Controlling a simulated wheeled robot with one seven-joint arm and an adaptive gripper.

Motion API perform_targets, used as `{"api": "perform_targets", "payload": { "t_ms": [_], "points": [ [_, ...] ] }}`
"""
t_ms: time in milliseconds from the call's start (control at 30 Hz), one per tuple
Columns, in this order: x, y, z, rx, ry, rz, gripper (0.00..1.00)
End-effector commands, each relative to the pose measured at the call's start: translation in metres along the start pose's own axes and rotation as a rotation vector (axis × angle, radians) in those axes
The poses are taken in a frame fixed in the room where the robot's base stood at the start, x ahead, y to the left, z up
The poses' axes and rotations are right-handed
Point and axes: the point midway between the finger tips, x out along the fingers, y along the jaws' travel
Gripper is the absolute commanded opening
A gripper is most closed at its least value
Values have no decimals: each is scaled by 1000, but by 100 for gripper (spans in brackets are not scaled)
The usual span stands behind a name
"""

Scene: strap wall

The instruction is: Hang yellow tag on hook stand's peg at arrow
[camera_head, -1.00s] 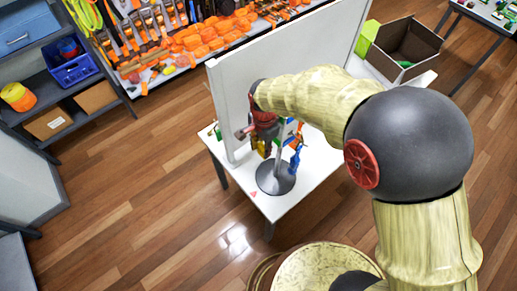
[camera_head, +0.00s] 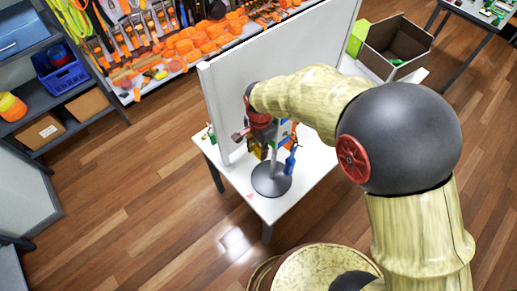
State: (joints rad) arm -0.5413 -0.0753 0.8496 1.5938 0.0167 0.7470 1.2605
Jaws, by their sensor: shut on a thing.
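The hook stand has a round grey base (camera_head: 271,182) on the white table, with a thin upright post above it. A blue tag (camera_head: 290,162) hangs at the stand's right side. My gripper (camera_head: 261,146), below a red wrist part, is at the upper part of the stand on its left side. A small yellow tag (camera_head: 262,154) shows at its fingertips, and the gripper is shut on it. The fingers, the tag's hole and the pegs are too small or covered to make out. A small pink mark (camera_head: 250,196), perhaps the arrow, lies on the table in front of the base.
A tall white panel (camera_head: 223,105) stands on the table (camera_head: 305,180) close behind my gripper. Small green items lie at the table's left edge. A brown open box (camera_head: 402,38) stands behind at the right. A tool wall and shelves with a blue bin (camera_head: 68,72) are at the left.

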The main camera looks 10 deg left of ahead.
Motion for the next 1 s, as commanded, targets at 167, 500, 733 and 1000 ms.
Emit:
{"api": "perform_targets", "payload": {
  "t_ms": [167,500,733,1000],
  "points": [
    [0,0,0,0,0,0,39],
    [0,0,0,0,0,0,52],
    [-3,0,0,0,0,-1,52],
    [-43,-2,-1,0,2,-5,52]
  ]
}}
